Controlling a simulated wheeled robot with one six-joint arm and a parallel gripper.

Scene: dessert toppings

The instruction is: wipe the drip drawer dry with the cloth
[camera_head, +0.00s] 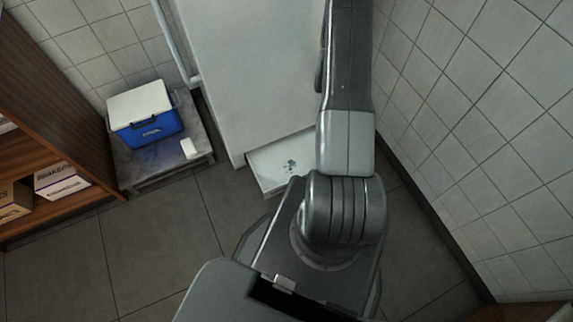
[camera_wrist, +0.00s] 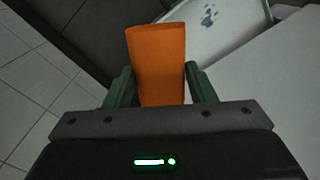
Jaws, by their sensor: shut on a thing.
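My gripper (camera_wrist: 157,82) is shut on the orange cloth (camera_wrist: 157,60), which stands out between its green fingers in the wrist view. The white drip drawer (camera_head: 265,172) is pulled out at the foot of a white cabinet in the head view, partly behind my arm. Bluish wet spots (camera_head: 290,166) lie on its floor. The drawer also shows at the top of the wrist view (camera_wrist: 235,32), with the bluish spots (camera_wrist: 208,15) right of the cloth's top end. The cloth looks apart from the spots. My gripper and the cloth are hidden in the head view.
The white cabinet (camera_head: 250,70) stands above the drawer. At left, a low grey stand (camera_head: 145,165) bears a blue cooler box (camera_head: 145,120) and a small white item (camera_head: 189,148). A wooden shelf (camera_head: 45,110) is farther left. A tiled wall (camera_head: 480,120) rises at right.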

